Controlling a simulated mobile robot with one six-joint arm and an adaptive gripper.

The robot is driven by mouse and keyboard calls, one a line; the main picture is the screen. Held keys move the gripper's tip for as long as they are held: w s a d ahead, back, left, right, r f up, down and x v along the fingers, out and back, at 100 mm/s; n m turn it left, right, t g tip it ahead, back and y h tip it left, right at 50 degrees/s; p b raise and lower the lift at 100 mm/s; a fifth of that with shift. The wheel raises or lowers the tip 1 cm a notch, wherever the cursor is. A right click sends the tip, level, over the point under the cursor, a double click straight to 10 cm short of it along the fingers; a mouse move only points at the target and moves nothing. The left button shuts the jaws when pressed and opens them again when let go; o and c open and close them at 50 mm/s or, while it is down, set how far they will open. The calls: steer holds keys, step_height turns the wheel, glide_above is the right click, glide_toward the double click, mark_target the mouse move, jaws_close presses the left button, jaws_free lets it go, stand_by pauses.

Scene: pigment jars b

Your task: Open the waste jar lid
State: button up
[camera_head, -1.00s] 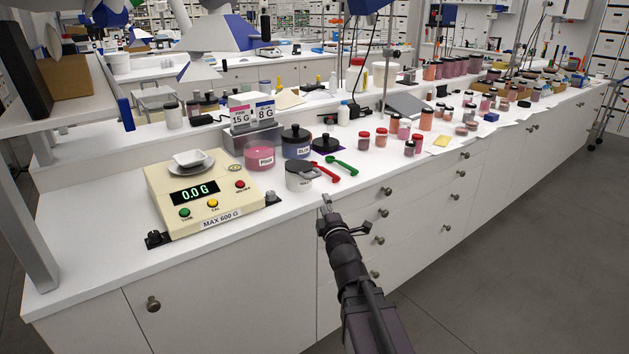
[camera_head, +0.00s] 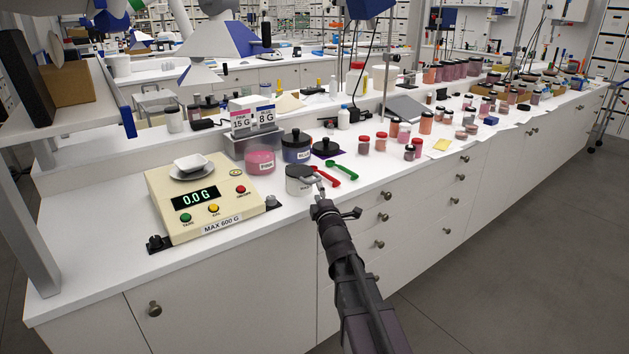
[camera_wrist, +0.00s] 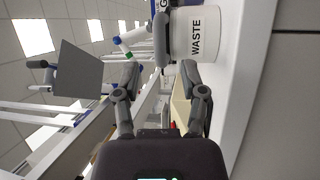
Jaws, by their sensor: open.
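The waste jar (camera_head: 298,186) is a small white jar with a flat grey lid (camera_head: 299,171), standing on the white bench right of the scale. The lid looks shut. In the wrist view the jar (camera_wrist: 204,45) lies sideways, its WASTE label facing me, and the dark lid (camera_wrist: 160,32) is on its left. My gripper (camera_head: 318,184) is at the jar's front right. In the wrist view my gripper (camera_wrist: 160,76) is open and empty, one finger on the lid side and one by the jar body. I cannot tell whether it touches.
The cream scale (camera_head: 205,196) reads 0.0 G and carries a white dish (camera_head: 191,163). Behind the jar stand a pink jar (camera_head: 260,161) and a blue jar (camera_head: 296,147). Red (camera_head: 331,174) and green (camera_head: 346,170) spoons lie to its right. The bench's front edge is close.

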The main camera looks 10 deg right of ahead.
mark_target(314, 181)
steer(key=shift+w+a+r+p, duration=0.1)
steer(key=shift+w+r+p, duration=0.15)
steer(key=shift+w, duration=1.25)
steer(key=shift+w+a+r+p, duration=0.1)
steer(key=shift+w+r, duration=0.1)
steer(key=shift+w, duration=1.3)
jaws_close()
